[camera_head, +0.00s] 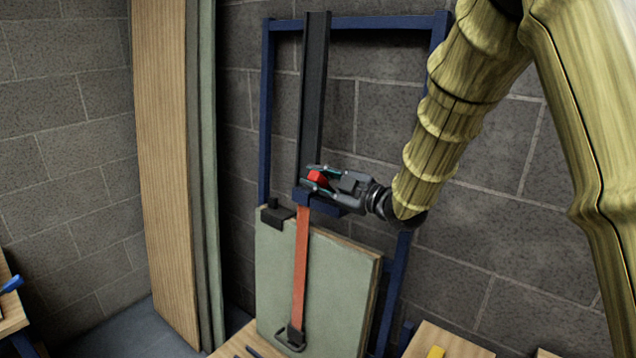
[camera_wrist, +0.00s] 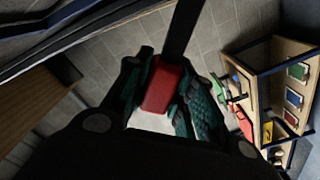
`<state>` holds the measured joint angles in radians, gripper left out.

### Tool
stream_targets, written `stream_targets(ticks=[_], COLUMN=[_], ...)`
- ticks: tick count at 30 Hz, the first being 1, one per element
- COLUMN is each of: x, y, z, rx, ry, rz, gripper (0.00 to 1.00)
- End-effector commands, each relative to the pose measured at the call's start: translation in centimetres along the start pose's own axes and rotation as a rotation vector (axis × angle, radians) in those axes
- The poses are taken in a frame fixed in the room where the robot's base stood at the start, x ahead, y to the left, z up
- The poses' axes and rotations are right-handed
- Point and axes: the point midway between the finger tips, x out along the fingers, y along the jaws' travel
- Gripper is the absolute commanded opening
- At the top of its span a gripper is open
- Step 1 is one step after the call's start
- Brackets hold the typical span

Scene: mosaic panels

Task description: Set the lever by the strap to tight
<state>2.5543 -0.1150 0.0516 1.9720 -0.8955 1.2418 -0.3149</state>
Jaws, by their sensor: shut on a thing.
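The orange strap (camera_head: 301,265) runs down the front of a pale green panel (camera_head: 340,280) to a dark buckle at its foot. My gripper (camera_head: 318,180) comes in from the right and is shut on the red handle. In the wrist view the red handle (camera_wrist: 162,88) sits between the teal finger pads of my gripper (camera_wrist: 165,95). The lever's pivot and mount are partly hidden behind my fingers, and I cannot tell its exact setting.
A blue frame (camera_head: 266,110) stands against the grey block wall around the panel. Tall boards (camera_head: 165,150) lean at the left. A wooden bench top (camera_head: 450,342) is low at the right. The wrist view shows a shelf rack (camera_wrist: 270,90) with several coloured items.

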Motion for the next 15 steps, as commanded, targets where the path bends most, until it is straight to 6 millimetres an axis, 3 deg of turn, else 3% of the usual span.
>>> stream_targets(ticks=[8,9,12,15], x=[-0.01,-0.02,-0.01,-0.01], y=[-0.2,-0.21,-0.21,-0.17], z=[0.06,0.07,0.06,0.05], rx=[-0.003,-0.003,-0.002,-0.002], ry=[-0.001,-0.001,-0.001,-0.001], rz=[-0.004,-0.004,-0.004,-0.003], gripper=[0.0,0.26,0.44,0.46])
